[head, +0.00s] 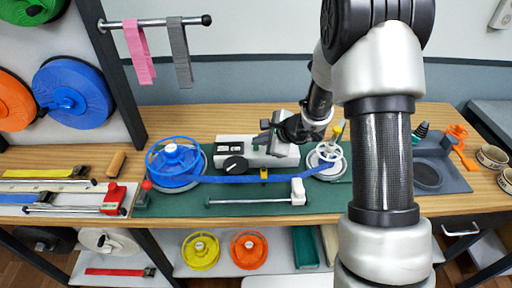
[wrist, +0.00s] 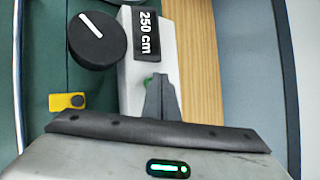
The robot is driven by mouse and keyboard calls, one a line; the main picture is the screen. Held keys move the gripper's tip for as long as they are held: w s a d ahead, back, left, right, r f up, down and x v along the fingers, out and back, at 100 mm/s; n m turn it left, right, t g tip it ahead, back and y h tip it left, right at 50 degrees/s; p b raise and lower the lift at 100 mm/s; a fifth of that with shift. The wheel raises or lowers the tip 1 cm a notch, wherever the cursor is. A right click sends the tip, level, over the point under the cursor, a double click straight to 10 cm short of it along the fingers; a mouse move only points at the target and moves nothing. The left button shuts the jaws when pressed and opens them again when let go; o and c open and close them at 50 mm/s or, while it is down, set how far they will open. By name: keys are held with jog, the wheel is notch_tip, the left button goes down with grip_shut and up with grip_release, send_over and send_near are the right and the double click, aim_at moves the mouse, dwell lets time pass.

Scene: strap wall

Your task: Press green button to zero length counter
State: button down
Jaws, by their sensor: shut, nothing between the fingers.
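The length counter is a white box (head: 286,158) on the green mat; it also shows in the wrist view (wrist: 142,55). Its dark display (wrist: 147,32) reads 250 cm, and a black knob (wrist: 97,39) with a white mark sits beside it. The green button (wrist: 148,80) shows only as a small green patch, mostly hidden behind my fingertips. My gripper (head: 266,142) is shut and empty, with its fingertips (wrist: 158,78) over the button. I cannot tell whether they touch it.
A blue strap (head: 250,179) runs from a blue spool (head: 174,164) across the green mat (head: 240,208) to a white reel (head: 322,160). A yellow block (wrist: 67,101) sits beside the counter. Bare wooden bench (head: 200,117) lies behind it.

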aim_at(259, 151)
jog(key=shift+f+b, duration=0.55)
jog(key=shift+b, duration=0.1)
dwell(0.4)
jog(key=shift+r, duration=0.1)
jog(key=shift+r+p, duration=0.5)
jog(key=shift+r, duration=0.4)
jog(key=shift+r, duration=0.1)
notch_tip(259, 151, up, 5)
jog(key=p, duration=0.3)
dwell(0.8)
